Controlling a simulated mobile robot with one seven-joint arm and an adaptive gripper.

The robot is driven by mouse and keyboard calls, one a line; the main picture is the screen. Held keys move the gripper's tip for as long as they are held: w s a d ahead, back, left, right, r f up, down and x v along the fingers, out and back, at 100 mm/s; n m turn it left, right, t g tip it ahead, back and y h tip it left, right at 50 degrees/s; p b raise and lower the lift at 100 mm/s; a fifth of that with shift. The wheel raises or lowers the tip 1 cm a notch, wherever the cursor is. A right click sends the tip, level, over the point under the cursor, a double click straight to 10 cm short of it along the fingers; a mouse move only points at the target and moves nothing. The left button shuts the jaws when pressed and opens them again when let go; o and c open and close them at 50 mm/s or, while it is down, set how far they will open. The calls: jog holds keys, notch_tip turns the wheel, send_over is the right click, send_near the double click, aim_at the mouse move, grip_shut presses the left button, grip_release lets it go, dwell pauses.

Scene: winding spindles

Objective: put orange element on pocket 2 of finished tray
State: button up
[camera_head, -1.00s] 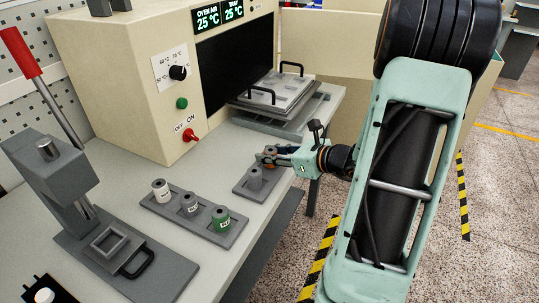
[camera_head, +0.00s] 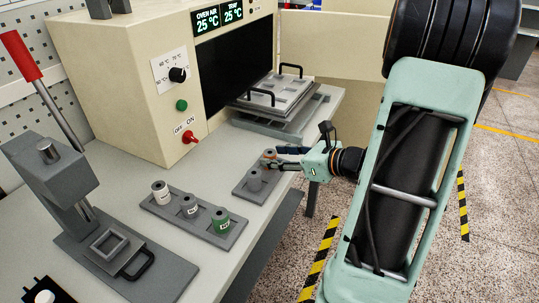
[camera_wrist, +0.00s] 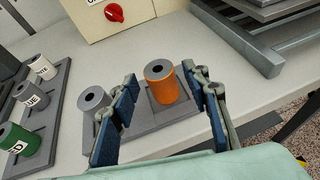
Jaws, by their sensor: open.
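The orange element (camera_wrist: 160,85) stands upright on a small grey tray (camera_wrist: 150,122), on a square pocket beside a grey element (camera_wrist: 94,99). In the head view the grey element (camera_head: 254,181) is at the near end of this tray (camera_head: 243,196), and the orange element (camera_head: 269,156) is partly hidden at the far end. My gripper (camera_head: 276,157) reaches in from the right. In the wrist view its blue fingers (camera_wrist: 160,77) are open, one on each side of the orange element, with gaps visible.
A longer tray (camera_head: 184,223) holds white (camera_head: 160,191), grey (camera_head: 189,206) and green (camera_head: 221,219) labelled elements to the left. The oven (camera_head: 130,70) stands behind, with a rack and handled tray (camera_head: 276,92). A lever press (camera_head: 60,180) is at the left.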

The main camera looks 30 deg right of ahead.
jog(key=v, duration=0.8)
jog(key=shift+s+d+p, duration=0.15)
jog(key=shift+s+p, duration=0.15)
jog(key=shift+s, duration=0.05)
jog(key=shift+r, duration=0.1)
